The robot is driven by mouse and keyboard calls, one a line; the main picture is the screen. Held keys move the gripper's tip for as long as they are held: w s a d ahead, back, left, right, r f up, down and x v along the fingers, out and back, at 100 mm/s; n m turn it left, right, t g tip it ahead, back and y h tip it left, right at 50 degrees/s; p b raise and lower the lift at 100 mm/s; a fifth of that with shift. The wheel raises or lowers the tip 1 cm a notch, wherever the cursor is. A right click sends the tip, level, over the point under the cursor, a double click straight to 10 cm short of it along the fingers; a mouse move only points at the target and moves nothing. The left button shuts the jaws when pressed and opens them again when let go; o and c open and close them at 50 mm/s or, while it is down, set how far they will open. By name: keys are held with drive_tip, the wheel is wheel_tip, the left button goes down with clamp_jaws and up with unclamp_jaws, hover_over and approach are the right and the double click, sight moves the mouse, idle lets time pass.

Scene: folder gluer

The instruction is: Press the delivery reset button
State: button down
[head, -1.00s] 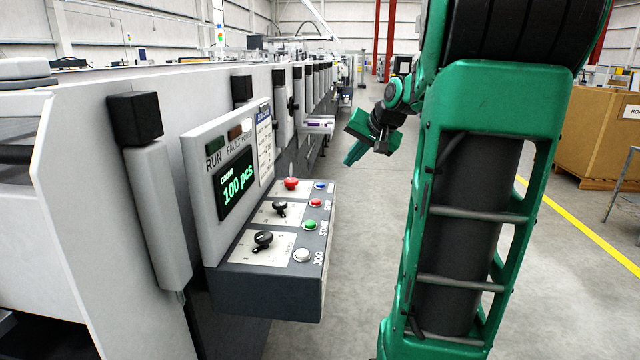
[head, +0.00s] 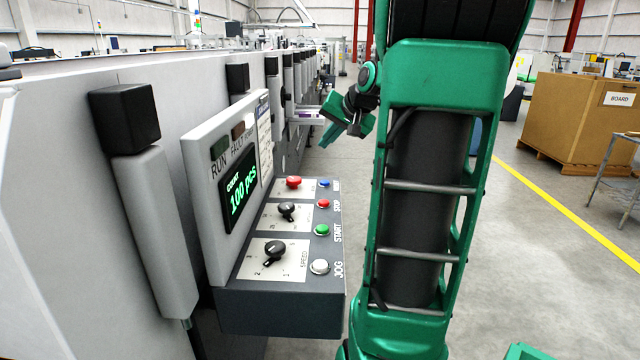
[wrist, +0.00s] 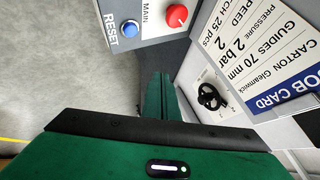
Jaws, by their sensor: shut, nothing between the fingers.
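A blue button (head: 324,183) sits at the far right of the grey control panel (head: 280,310) in the head view. The wrist view shows a blue button (wrist: 130,27) labelled RESET, at the top beside a red knob (wrist: 177,15) with the word MAIN between them. I see no label reading "delivery". My green gripper (head: 332,131) is past the panel's far end in the head view, angled down-left. In the wrist view its fingers (wrist: 160,96) are shut and empty, below the blue button in the picture and apart from it.
The panel also has a red STOP button (head: 323,203), green START (head: 322,230), white JOG (head: 320,267) and two black knobs. A display (head: 239,186) reads 100 pcs. A job card (wrist: 262,60) stands close to my gripper. Clear floor (head: 500,270) lies right; a cardboard box (head: 570,125) stands beyond.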

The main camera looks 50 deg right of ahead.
hover_over(327, 186)
drive_tip(key=shift+w+f, duration=0.1)
drive_tip(key=shift+f, duration=4.2)
drive_tip(key=shift+f, duration=0.1)
drive_tip(key=shift+f, duration=0.3)
drive_tip(key=shift+f, duration=0.55)
drive_tip(key=shift+r, duration=0.95)
